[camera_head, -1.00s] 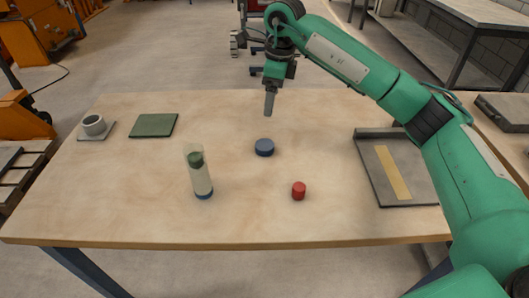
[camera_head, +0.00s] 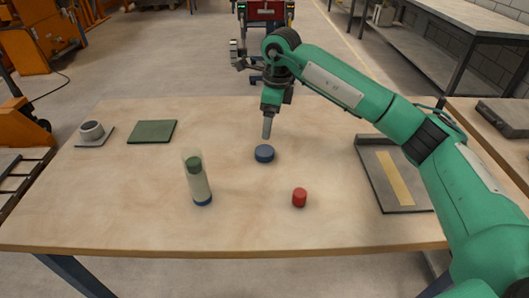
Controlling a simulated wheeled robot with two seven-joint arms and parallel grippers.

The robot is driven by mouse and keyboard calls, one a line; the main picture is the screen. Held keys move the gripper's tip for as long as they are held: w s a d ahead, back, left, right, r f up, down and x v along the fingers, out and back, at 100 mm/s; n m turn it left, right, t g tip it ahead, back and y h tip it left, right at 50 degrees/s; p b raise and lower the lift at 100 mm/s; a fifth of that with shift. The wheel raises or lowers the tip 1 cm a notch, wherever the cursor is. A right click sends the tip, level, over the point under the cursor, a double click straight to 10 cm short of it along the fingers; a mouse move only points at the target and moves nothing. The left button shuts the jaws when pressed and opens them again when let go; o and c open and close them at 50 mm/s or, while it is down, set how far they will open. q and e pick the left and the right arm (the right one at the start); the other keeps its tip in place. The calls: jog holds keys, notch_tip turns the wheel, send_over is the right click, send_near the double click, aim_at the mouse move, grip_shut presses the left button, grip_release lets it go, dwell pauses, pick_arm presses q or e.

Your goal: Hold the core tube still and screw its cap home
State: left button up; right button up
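The core tube (camera_head: 200,187) stands on the left-middle of the table, clear, with dark green matter inside near its top and a blue band at its foot. A flat round blue cap-like piece (camera_head: 264,153) lies right of and behind the tube. A small red cylinder (camera_head: 299,198) stands to the right of the tube, nearer the front. My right gripper (camera_head: 267,128) points down just above and behind the blue piece, and looks apart from it. Its fingers are seen edge-on, so their opening cannot be told. My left gripper is out of view.
A grey cup (camera_head: 91,129) sits on a small plate at the back left, beside a green mat (camera_head: 152,132). A grey tray (camera_head: 411,206) with a yellowish strip lies at the right, under my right arm.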

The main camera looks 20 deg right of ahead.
send_over(264, 150)
jog(key=f, duration=0.3)
jog(key=d+f, duration=0.1)
jog(key=shift+s+f, duration=0.15)
jog(key=shift+f, duration=0.25)
jog(key=f, duration=0.5)
jog(key=shift+a+f, duration=0.1)
jog(key=shift+a, duration=0.25)
jog(key=c, duration=1)
